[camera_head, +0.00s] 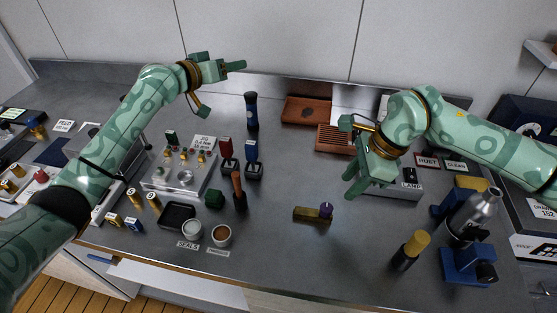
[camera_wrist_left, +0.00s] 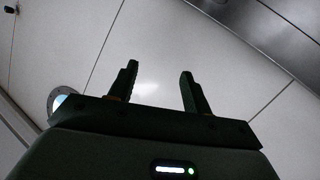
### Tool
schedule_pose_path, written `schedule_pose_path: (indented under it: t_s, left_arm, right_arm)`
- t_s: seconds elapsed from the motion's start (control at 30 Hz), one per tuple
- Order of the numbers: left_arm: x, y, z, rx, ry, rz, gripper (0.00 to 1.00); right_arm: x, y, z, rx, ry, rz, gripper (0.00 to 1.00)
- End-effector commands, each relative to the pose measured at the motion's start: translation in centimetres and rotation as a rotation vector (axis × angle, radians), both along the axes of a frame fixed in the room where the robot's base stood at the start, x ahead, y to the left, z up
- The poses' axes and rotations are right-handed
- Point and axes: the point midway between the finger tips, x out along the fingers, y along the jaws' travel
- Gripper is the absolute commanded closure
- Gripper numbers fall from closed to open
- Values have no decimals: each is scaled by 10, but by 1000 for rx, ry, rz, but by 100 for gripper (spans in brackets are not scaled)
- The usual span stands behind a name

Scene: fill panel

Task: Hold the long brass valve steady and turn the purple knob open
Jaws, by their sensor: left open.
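The long brass valve (camera_head: 309,214) lies on the steel bench, front of centre, with its purple knob (camera_head: 326,210) upright at its right end. My left gripper (camera_head: 224,90) is raised at the back left, far from the valve, with its fingers spread and nothing between them. The left wrist view shows its two parted fingers (camera_wrist_left: 157,90) against bare wall panels. My right gripper (camera_head: 350,157) is above the bench, behind and to the right of the valve. Its fingers look spread apart and empty, and it does not touch the valve.
To the right are a yellow-topped cylinder (camera_head: 411,250) and a silver bottle (camera_head: 472,218) by a blue stand. The bench around the valve is clear.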

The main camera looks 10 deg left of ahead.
Motion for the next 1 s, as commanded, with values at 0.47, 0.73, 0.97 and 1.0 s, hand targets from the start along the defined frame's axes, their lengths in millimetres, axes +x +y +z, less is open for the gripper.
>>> schedule_pose_path:
  t_s: [0.47, 0.73, 0.97, 1.0]
  left_arm:
    - [-177, -180, -70, 873, 240, -1064, 51]
    - [-211, -178, -94, 1030, 273, -1251, 51]
    - [-211, -196, -135, 1026, 275, -1251, 51]
    - [-212, -199, -145, 1025, 276, -1250, 51]
  right_arm:
    - [0, 0, 0, 0, 0, 0, 64]
    - [0, 0, 0, 0, 0, 0, 64]
    - [0, 0, 0, 0, 0, 0, 64]
    - [0, 0, 0, 0, 0, 0, 64]
